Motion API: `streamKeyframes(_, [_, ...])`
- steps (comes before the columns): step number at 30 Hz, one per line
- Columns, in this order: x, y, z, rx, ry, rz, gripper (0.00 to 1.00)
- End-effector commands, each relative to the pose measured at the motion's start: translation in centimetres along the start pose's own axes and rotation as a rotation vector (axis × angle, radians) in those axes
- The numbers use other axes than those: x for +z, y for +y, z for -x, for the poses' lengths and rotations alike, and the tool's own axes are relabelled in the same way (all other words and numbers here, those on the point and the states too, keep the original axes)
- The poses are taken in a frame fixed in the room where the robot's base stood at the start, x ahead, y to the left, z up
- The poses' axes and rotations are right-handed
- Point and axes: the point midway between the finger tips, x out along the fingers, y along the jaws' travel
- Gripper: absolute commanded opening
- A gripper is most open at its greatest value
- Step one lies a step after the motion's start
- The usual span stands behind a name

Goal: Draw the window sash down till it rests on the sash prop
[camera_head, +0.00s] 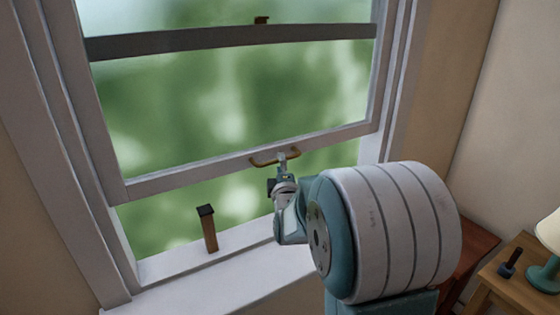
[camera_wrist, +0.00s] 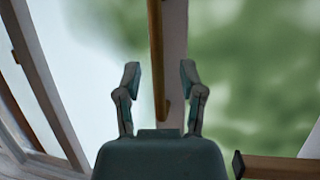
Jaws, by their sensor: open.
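The white-framed window sash (camera_head: 190,174) is raised, with a clear gap between its bottom rail and the sill. A brown bar handle (camera_head: 262,162) is fixed to that rail and runs upright in the wrist view (camera_wrist: 157,50). The sash prop (camera_head: 209,232), a short brown post with a dark cap, stands upright on the sill, well below the rail. It also shows at lower right in the wrist view (camera_wrist: 275,167). My gripper (camera_head: 282,160) is at the handle's right part. In the wrist view its open fingers (camera_wrist: 160,80) lie either side of the handle; contact is not visible.
The white sill (camera_head: 185,262) is bare around the prop. A dark meeting rail (camera_head: 200,41) with a small catch crosses the window above. A wooden side table (camera_head: 520,290) with a lamp (camera_head: 548,250) stands at lower right. My arm hides the sill's right part.

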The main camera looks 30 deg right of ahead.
Motion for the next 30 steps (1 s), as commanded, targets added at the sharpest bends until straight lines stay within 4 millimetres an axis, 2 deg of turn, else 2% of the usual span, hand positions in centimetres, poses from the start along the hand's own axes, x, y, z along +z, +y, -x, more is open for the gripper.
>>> streamKeyframes(3, [0.0, 0.0, -1.4, 0.001, 0.0, 0.0, 0.51])
streamKeyframes(6, [0.0, 0.0, -2.0, -0.001, 0.0, 0.0, 0.51])
streamKeyframes(14, [0.0, 0.0, -2.2, 0.0, 0.0, 0.0, 0.51])
streamKeyframes(15, [0.0, 0.0, -2.2, 0.0, 0.0, 0.0, 0.42])
streamKeyframes(18, [0.0, 0.0, -2.2, 0.0, 0.0, 0.0, 0.0])
streamKeyframes(26, [0.0, -0.3, -2.1, -0.003, 0.0, 0.0, 0.0])
streamKeyframes(30, [0.1, -2.3, -1.8, -0.011, 0.0, 0.0, 0.0])
